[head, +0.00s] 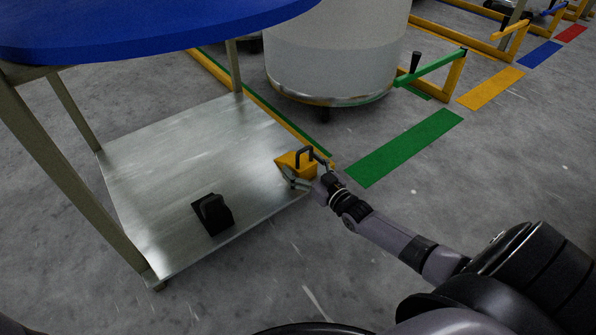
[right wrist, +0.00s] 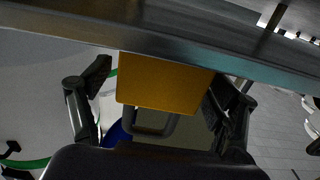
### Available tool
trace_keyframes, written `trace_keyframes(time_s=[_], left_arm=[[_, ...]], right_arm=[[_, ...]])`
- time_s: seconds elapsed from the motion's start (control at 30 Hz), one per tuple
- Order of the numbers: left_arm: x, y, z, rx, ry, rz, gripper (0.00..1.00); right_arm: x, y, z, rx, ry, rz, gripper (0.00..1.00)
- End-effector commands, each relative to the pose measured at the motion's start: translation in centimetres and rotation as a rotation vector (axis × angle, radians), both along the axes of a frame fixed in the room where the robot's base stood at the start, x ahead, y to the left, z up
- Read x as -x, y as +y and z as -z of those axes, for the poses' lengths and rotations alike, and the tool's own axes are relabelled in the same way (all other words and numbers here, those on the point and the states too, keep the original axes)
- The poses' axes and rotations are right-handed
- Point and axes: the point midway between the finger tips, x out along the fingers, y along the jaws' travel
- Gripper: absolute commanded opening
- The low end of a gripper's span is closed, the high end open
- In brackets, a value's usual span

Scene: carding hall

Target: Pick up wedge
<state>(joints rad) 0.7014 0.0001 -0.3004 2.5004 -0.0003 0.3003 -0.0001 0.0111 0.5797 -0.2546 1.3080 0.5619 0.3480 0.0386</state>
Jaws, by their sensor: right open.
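A yellow wedge (head: 296,165) with a dark loop handle sits at the right corner of the cart's lower metal shelf. My right gripper (head: 308,171) is at the wedge, reaching in from the right. In the right wrist view, the yellow wedge (right wrist: 165,84) shows between the two spread fingers of my right gripper (right wrist: 164,88), with its handle toward the palm. The fingers are open, and a gap shows at the left finger; contact at the right finger is unclear. My left gripper is not in view.
A black block-like object (head: 212,214) lies on the lower shelf (head: 160,190), left of the wedge. A blue top (head: 150,28) overhangs the shelf on metal legs. A large pale drum (head: 335,55) stands behind.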

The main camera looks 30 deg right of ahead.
Motion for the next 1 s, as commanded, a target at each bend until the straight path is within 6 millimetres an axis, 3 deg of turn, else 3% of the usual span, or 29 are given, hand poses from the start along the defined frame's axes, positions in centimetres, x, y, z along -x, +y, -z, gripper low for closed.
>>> trace_keyframes(time_s=[0.03, 0.1, 0.47, 1.0], left_arm=[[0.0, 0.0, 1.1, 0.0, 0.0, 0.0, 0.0], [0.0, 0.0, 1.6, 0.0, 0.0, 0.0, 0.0], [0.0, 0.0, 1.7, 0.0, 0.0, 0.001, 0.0], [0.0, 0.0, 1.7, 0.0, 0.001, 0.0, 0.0]], right_arm=[[-0.8, 0.1, 0.5, 0.001, -0.003, 0.0, 0.82], [-1.5, 0.1, 0.4, 0.001, -0.002, 0.0, 0.82], [-2.1, 0.1, 0.0, 0.0, 0.001, 0.0, 0.81], [-2.1, 0.1, 0.1, 0.001, 0.001, 0.0, 0.45]])
